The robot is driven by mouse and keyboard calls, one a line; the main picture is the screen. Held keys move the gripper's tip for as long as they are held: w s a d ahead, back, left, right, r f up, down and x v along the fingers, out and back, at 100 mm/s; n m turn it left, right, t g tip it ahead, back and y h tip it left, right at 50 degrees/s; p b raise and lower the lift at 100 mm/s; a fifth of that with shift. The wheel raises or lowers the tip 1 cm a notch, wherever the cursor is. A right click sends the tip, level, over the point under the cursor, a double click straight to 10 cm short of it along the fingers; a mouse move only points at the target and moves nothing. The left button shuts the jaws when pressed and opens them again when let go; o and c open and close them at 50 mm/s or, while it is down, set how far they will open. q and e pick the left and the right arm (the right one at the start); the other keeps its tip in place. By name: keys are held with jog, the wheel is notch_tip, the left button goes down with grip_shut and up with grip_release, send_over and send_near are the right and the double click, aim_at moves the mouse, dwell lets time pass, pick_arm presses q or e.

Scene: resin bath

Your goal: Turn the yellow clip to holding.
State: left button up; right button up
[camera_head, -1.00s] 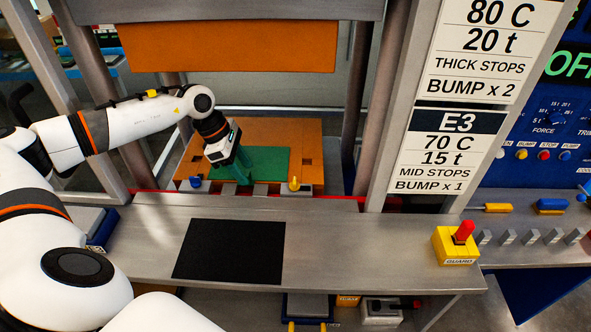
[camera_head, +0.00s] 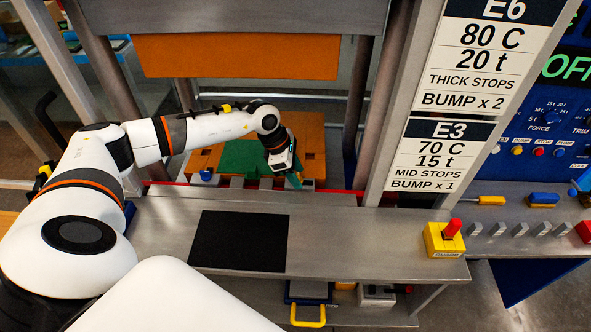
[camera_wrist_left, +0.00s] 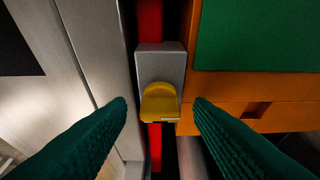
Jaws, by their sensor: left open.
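The yellow clip (camera_wrist_left: 160,100) sits on a grey block (camera_wrist_left: 160,62) at the front edge of the orange platen, in the left wrist view. In the head view my left gripper hides it. My left gripper (camera_wrist_left: 160,105) is open, with its two green fingers on either side of the clip and a gap to each. It also shows in the head view (camera_head: 292,182), reaching down at the platen's front right. I cannot tell whether the fingers are level with the clip. My right gripper is not in view.
The orange platen (camera_head: 314,150) carries a green sheet (camera_head: 240,156). A blue clip (camera_head: 206,174) is at its front left. A red strip (camera_wrist_left: 150,20) runs along the platen's front. A black mat (camera_head: 240,240) lies on the grey shelf. A yellow guard box (camera_head: 440,240) stands at right.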

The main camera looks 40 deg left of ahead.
pick_arm(q)
jog(key=c, duration=1)
jog(key=n+b, duration=0.1)
jog(key=n, duration=0.1)
jog(key=n+t+y+b, duration=0.1)
jog(key=n+b, duration=0.1)
jog(key=shift+f+n, duration=0.2)
jog(key=shift+n, duration=0.1)
jog(key=n+y+b, duration=0.1)
jog(key=n+b, duration=0.2)
jog(key=n+y+b, duration=0.1)
jog(key=n+b, duration=0.2)
jog(key=b, duration=0.1)
jog(key=n+t+y+b, duration=0.1)
jog(key=n+b, duration=0.2)
jog(key=shift+s+d+y, duration=0.1)
jog(key=shift+d+y, duration=0.2)
jog(key=shift+d, duration=0.05)
jog(key=shift+r+n+y+b, duration=0.15)
jog(key=shift+n+y+b, duration=0.25)
jog(key=shift+n+b, duration=0.6)
jog(key=shift+r+n+y+b, duration=0.1)
jog(key=shift+n+y+b, duration=0.3)
jog(key=shift+n+b, duration=0.6)
jog(key=shift+n, duration=0.3)
